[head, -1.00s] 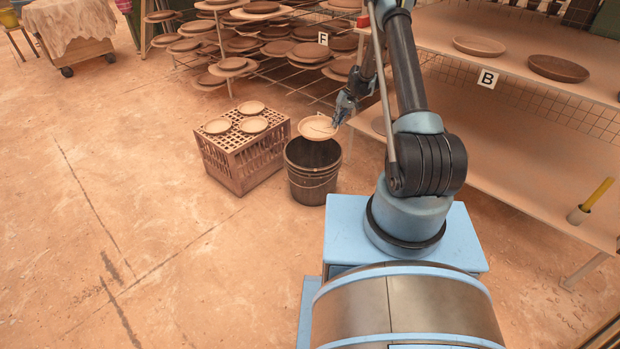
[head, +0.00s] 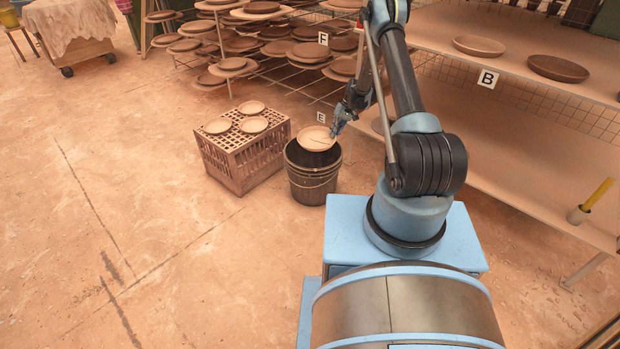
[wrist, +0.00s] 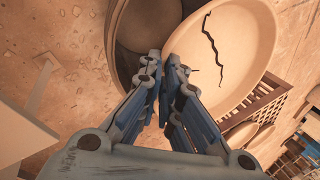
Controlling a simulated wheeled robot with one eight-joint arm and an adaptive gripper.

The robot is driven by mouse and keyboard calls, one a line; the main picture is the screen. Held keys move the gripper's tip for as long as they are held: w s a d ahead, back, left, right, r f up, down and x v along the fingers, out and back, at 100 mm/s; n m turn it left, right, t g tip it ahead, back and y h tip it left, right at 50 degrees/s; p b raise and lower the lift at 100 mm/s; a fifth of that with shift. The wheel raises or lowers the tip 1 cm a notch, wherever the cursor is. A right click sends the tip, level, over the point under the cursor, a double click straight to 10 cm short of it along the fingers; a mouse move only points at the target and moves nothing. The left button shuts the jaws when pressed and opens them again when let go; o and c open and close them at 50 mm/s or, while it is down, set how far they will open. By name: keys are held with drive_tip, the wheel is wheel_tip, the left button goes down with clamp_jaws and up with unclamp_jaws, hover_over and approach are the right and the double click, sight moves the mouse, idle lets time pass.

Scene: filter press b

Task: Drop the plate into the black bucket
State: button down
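A pale, shallow round plate (head: 317,140) hangs over the far part of the black bucket's mouth. In the wrist view the plate (wrist: 235,50) shows a dark jagged crack. My gripper (head: 338,127) is at the plate's right edge in the head view. In the wrist view its fingertips (wrist: 165,62) are close together with the plate's rim between them, so it is shut on the plate. The black bucket (head: 313,185) stands upright on the floor. Part of its mouth is hidden by the plate, and whether they touch is unclear.
A brown perforated crate (head: 240,160) with three small plates on top stands just left of the bucket. Racks of plates (head: 240,45) are behind. A shelf (head: 520,130) lies to the right. The floor at the left is clear.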

drive_tip(key=c, duration=1.7)
unclamp_jaws()
drive_tip(key=v, duration=1.2)
drive_tip(key=shift+f, duration=0.1)
